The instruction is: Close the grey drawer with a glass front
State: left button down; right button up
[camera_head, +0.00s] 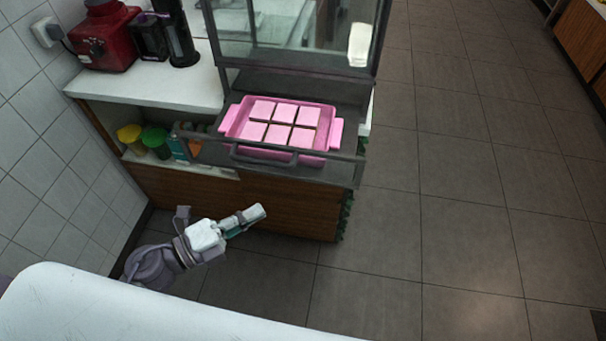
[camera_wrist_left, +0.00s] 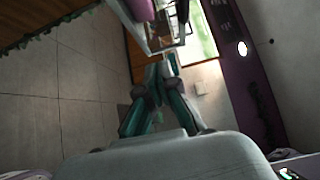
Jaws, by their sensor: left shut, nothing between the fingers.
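The grey drawer with a glass front (camera_head: 338,171) is pulled out from under the glass display case in the head view. Its front has a dark bar handle. A pink tray (camera_head: 328,118) with several pink square pieces (camera_head: 282,112) sits on the drawer. My left gripper (camera_head: 258,213) is shut and empty, low in front of the wooden cabinet, below and to the left of the drawer handle and apart from it. In the left wrist view the fingers (camera_wrist_left: 169,62) meet at their tips. My right gripper is not in view.
A white counter (camera_head: 150,88) carries a red appliance (camera_head: 103,38) and dark machines at the left. A tiled wall bounds the left. Open tiled floor (camera_head: 470,200) lies at the right.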

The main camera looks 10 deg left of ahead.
aim_at(310, 169)
pick_arm(q)
jog(key=p+x, duration=0.1)
jog(key=x, duration=0.2)
jog(key=w+a+p+x, duration=0.1)
jog(key=x, duration=0.3)
jog(key=p+x, duration=0.1)
jog(key=x, duration=0.3)
jog(key=shift+w+a, duration=0.15)
jog(key=shift+w, duration=0.3)
jog(key=shift+w+f+p, duration=0.15)
jog(key=shift+w+p, duration=0.15)
jog(key=shift+w, duration=0.25)
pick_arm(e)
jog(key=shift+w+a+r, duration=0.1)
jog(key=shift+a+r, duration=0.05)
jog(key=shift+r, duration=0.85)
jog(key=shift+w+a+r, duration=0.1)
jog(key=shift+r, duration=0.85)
